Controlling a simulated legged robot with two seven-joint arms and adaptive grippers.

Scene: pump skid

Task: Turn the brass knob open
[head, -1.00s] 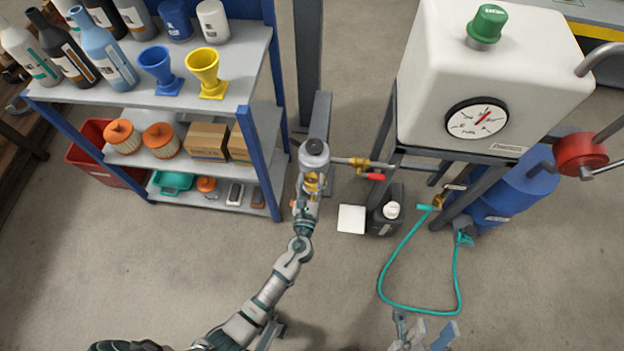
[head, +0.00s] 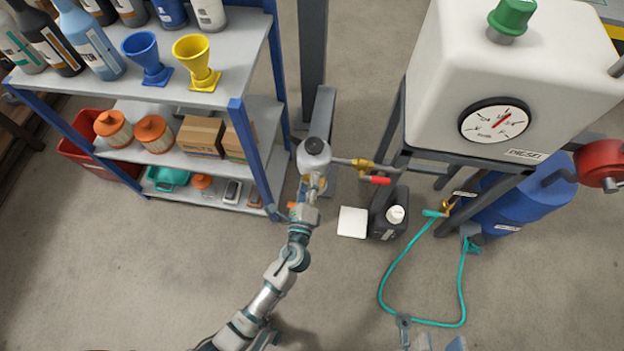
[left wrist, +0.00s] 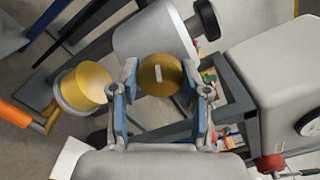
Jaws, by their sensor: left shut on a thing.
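The brass knob (left wrist: 160,75) shows in the left wrist view as a round brass disc with a pale bar mark on its face. It sits low on the grey cylindrical housing (left wrist: 152,38). My left gripper (left wrist: 163,82) has its two blue-padded fingers on either side of the knob and is shut on it. In the head view my left gripper (head: 313,184) is just below the grey housing (head: 313,155) and hides most of the knob. My right gripper (head: 430,338) is at the bottom edge, partly cut off, with its fingers apart and empty.
A pipe with a red-handled valve (head: 379,181) runs right from the housing. A black jug (head: 389,218) and a white square (head: 352,222) are on the floor below. A shelf (head: 205,95) stands left; the white diesel tank (head: 445,75) and a teal hose (head: 388,275) are right.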

